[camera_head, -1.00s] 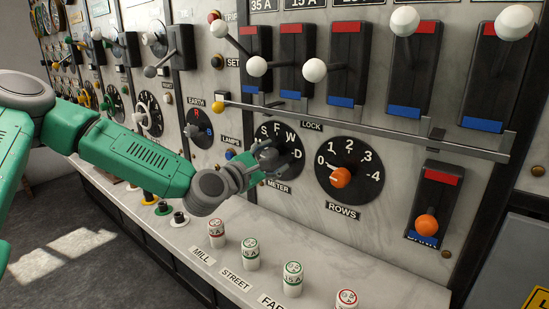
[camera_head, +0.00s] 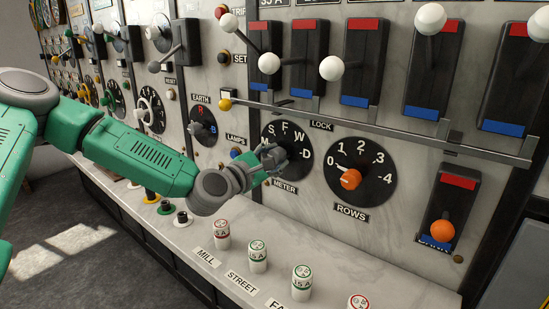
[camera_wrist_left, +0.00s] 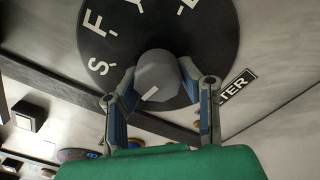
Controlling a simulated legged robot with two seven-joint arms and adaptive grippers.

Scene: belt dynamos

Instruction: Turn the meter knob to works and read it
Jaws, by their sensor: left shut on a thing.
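The meter dial (camera_head: 300,171) is a round black plate with white letters, of which S, F, W and D read clearly in the head view. A METER label (camera_head: 285,188) sits below it. My left gripper (camera_head: 270,157) is at the dial's middle and hides most of the knob in that view. In the left wrist view, the grey meter knob (camera_wrist_left: 158,72) sits between the two fingers of my left gripper (camera_wrist_left: 163,92), which is shut on it. A short white mark shows on the knob's near side; I cannot tell which letter it points to. My right gripper is out of view.
The ROWS dial (camera_head: 377,190) with an orange knob (camera_head: 351,179) is just right of the meter. A grey lock bar (camera_head: 380,126) runs above both, under several lever switches. Fuses (camera_head: 258,257) stand on the ledge below. The EARTH dial (camera_head: 203,128) is to the left.

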